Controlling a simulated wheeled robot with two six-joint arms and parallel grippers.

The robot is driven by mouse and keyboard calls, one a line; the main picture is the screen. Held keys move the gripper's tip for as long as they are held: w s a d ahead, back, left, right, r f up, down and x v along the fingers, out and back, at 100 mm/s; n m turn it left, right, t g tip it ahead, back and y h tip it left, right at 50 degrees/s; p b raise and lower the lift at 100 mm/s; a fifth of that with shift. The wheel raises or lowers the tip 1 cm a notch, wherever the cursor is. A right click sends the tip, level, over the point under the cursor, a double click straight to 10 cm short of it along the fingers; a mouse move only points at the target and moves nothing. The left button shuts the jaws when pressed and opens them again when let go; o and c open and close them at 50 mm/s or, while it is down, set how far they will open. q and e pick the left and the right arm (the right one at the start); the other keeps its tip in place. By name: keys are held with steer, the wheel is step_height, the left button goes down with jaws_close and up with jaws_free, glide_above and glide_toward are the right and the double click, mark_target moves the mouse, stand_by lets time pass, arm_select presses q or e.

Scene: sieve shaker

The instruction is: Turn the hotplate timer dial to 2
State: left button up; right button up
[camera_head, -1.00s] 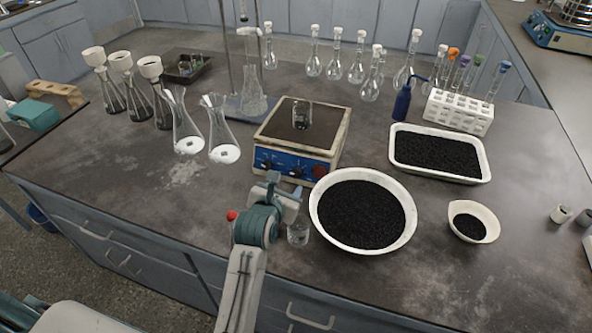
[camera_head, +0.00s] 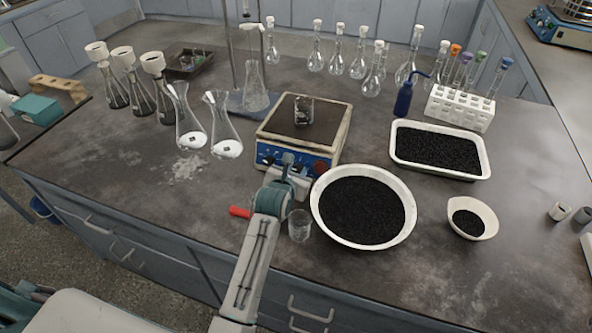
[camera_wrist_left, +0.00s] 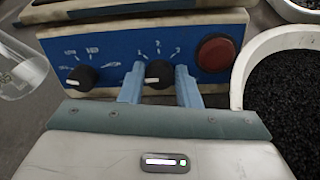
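The hotplate (camera_head: 327,146) stands mid-bench with a beaker (camera_head: 303,111) on top. In the left wrist view its blue front panel (camera_wrist_left: 112,55) carries a left dial (camera_wrist_left: 80,77), a right dial (camera_wrist_left: 159,73) and a red button (camera_wrist_left: 215,54). The right dial has a white mark at its lower left; the printed scale is too small to read surely. My left gripper (camera_head: 287,162) is at the panel. In the wrist view its blue fingers (camera_wrist_left: 160,80) stand either side of the right dial, with narrow gaps, so not visibly clamped. My right gripper is not in view.
A glass beaker (camera_head: 299,225) stands beside my left wrist. A white bowl of black grains (camera_head: 319,222) is close on the right. Two flasks (camera_head: 221,125) stand left of the hotplate.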

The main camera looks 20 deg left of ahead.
arm_select(q)
steer(key=c, duration=0.5)
steer(key=shift+m+p, duration=0.4)
steer(key=shift+m, duration=0.2)
steer(key=shift+r+m+p, duration=0.1)
steer(key=shift+m+p, duration=0.55)
steer(key=shift+m, duration=0.45)
steer(key=m+p, duration=0.1)
steer(key=m, duration=0.2)
steer(key=shift+m, duration=0.3)
steer(key=m+p, duration=0.2)
steer(key=m, duration=0.3)
steer(key=shift+m+p, duration=0.3)
steer(key=shift+p, duration=0.1)
steer(key=shift+f+m+p, duration=0.15)
steer(key=shift+m+p, duration=0.35)
steer(key=shift+m, duration=0.8)
steer(key=shift+f+m+p, duration=0.1)
steer(key=shift+m+p, duration=0.35)
steer(key=shift+m, duration=0.85)
steer(key=shift+s, duration=0.1)
